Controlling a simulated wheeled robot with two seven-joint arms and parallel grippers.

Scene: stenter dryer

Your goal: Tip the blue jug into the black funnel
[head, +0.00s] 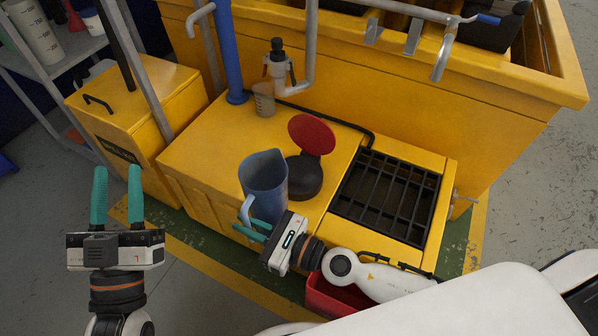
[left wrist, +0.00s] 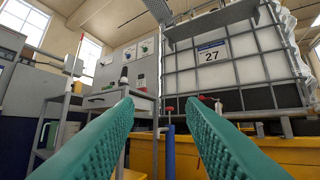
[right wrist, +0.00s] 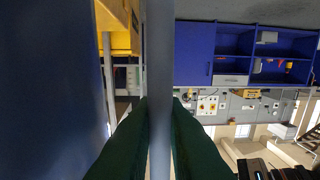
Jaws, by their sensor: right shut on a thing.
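The blue jug (head: 264,180) stands upright, or nearly so, over the yellow machine top, its pale handle (head: 247,211) toward me. My right gripper (head: 257,230) is shut on the jug's handle; in the right wrist view the handle bar (right wrist: 160,90) runs between the fingers and the blue jug wall (right wrist: 50,90) fills the left side. The black funnel (head: 304,177) is just right of the jug, with a red round lid (head: 312,134) standing open above it. My left gripper (head: 117,172) is open and empty at the left, away from the jug; its spread fingers also show in the left wrist view (left wrist: 165,120).
A black grate (head: 388,196) lies to the right. A red bin (head: 335,297) is below my right arm. A yellow cabinet (head: 130,110) and shelf stand left.

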